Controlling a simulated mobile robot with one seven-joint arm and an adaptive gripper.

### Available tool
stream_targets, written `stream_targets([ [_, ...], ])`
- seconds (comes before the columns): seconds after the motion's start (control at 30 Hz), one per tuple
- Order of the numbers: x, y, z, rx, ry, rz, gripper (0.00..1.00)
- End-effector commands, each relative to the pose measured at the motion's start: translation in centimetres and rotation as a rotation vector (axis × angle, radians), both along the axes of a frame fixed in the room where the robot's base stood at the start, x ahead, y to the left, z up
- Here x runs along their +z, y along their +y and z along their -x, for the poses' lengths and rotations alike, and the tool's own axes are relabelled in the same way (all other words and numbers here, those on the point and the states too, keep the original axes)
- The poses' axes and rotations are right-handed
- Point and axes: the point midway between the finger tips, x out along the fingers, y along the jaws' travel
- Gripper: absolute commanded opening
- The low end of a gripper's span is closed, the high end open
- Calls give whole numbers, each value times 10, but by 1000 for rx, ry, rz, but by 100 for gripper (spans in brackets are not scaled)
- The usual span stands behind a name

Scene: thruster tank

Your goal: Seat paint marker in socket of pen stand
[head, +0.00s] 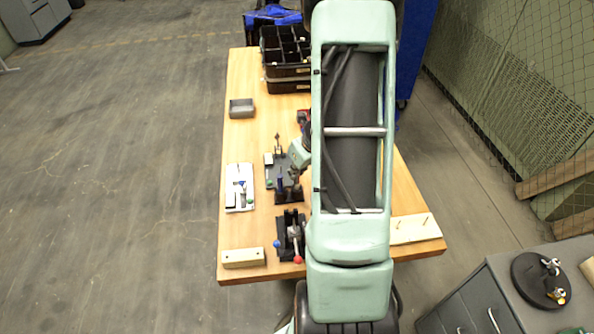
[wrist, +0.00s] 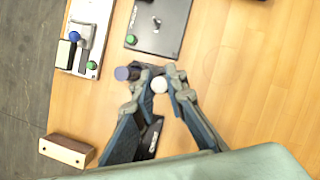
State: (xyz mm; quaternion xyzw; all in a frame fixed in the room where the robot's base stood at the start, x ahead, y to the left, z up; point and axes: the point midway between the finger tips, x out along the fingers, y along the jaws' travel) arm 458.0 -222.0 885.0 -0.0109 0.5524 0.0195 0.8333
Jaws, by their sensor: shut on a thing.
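My gripper (wrist: 159,88) is shut on the paint marker, whose round white end (wrist: 159,84) shows between the fingertips in the wrist view. The dark pen stand (wrist: 147,67) lies beneath and just beyond the fingertips, and its black body also shows in the head view (head: 289,197). A purple round top (wrist: 122,73) stands at the left side of the stand, just left of the left finger. The marker's lower end and the sockets are hidden, so I cannot tell whether the marker is in a socket. My gripper (head: 295,181) is partly hidden by my arm in the head view.
A black clamp fixture (head: 290,236) with red and blue knobs stands nearer the front edge. A dark plate with a green button (wrist: 130,40), a white board (head: 239,188), a wooden block (wrist: 67,150) and a grey tray (head: 241,108) are around. Black bins (head: 287,85) stand at the back.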

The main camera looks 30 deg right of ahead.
Motion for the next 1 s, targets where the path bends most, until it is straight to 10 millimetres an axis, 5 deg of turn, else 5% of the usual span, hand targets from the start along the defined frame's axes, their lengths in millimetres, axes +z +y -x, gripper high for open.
stream_targets([
  [1.0,-16,0,0,0,0,0,0],
])
